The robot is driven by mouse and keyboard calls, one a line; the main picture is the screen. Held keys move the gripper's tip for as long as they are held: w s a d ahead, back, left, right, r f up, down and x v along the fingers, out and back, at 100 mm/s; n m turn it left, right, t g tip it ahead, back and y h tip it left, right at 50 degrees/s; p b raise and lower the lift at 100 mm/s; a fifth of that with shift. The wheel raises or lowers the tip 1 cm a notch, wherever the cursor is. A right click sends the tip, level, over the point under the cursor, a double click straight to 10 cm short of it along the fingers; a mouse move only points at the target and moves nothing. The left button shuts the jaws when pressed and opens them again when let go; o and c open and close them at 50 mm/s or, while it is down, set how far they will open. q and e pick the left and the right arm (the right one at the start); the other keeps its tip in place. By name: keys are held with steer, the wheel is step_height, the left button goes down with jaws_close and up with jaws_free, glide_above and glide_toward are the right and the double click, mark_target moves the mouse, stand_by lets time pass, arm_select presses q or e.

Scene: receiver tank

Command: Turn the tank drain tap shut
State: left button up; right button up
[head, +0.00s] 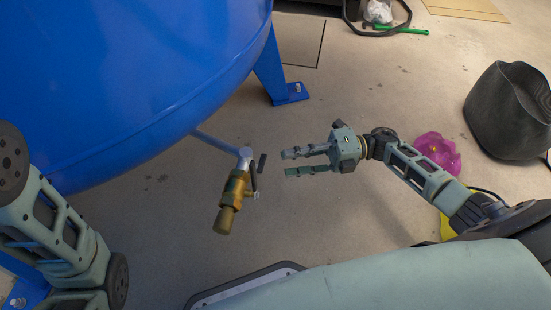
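The blue tank (130,80) fills the upper left of the head view. A grey drain pipe (215,142) comes out from under it and ends in a brass tap (232,200) that points down toward the floor. A dark tap handle (257,168) stands at the right side of the tap, near the pipe's end. My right gripper (290,163) is open and empty, its two fingers pointing left at the handle with a small gap between. My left arm shows at the left edge; its gripper is out of the picture.
A blue tank leg (270,72) with a foot plate stands behind the tap. A dark grey bucket (510,110) and a magenta object (437,153) lie to the right, near my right arm. A green-handled tool (400,30) is at the back. The floor around the tap looks clear.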

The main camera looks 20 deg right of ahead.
steer(key=v, duration=0.5)
steer(key=shift+d, duration=0.2)
stand_by(0.3)
